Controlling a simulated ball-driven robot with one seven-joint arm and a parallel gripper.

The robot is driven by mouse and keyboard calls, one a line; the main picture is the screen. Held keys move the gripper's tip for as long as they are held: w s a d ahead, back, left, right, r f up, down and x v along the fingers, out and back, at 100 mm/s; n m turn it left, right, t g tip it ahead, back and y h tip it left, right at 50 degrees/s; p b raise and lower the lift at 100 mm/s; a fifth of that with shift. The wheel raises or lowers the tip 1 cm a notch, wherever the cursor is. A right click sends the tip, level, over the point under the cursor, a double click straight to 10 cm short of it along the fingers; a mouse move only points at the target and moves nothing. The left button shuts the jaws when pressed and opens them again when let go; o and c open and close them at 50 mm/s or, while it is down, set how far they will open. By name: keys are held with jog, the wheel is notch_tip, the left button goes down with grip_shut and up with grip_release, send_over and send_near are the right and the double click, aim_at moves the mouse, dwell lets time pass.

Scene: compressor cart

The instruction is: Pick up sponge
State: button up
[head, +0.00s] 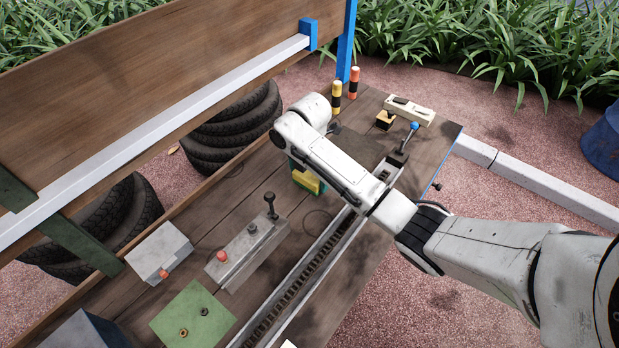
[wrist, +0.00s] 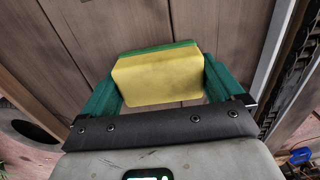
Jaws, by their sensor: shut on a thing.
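The sponge is yellow with a green layer on one face. In the wrist view the sponge (wrist: 158,78) sits between the two green fingers of my gripper (wrist: 160,85), which is shut on it. In the head view the sponge (head: 307,181) shows below the end of my arm, over the wooden cart top, partly hidden by my arm. The gripper (head: 300,172) is mostly hidden there too. I cannot tell whether the sponge touches the wood.
On the wooden top (head: 325,222) stand a grey block with a red button (head: 240,255), a green plate (head: 195,318), a blue-knobbed lever (head: 405,140) and striped posts (head: 337,97). A metal rail with a chain (head: 300,280) runs alongside. Tyres (head: 230,130) lie beyond the left edge.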

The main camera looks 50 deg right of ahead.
jog(key=shift+r, duration=0.15)
jog(key=shift+r, duration=0.6)
jog(key=shift+s+a+r+p, duration=1.6)
jog(key=shift+s+r, duration=0.1)
jog(key=shift+r, duration=0.2)
jog(key=shift+s+a+r+p, duration=1.6)
jog(key=shift+s+r, duration=0.1)
jog(key=shift+r, duration=0.25)
jog(key=shift+s+a+r+p, duration=1.6)
jog(key=shift+s+r, duration=0.1)
jog(key=shift+r, duration=0.2)
jog(key=o, duration=0.5)
jog(key=shift+c, duration=0.2)
jog(key=c, duration=0.4)
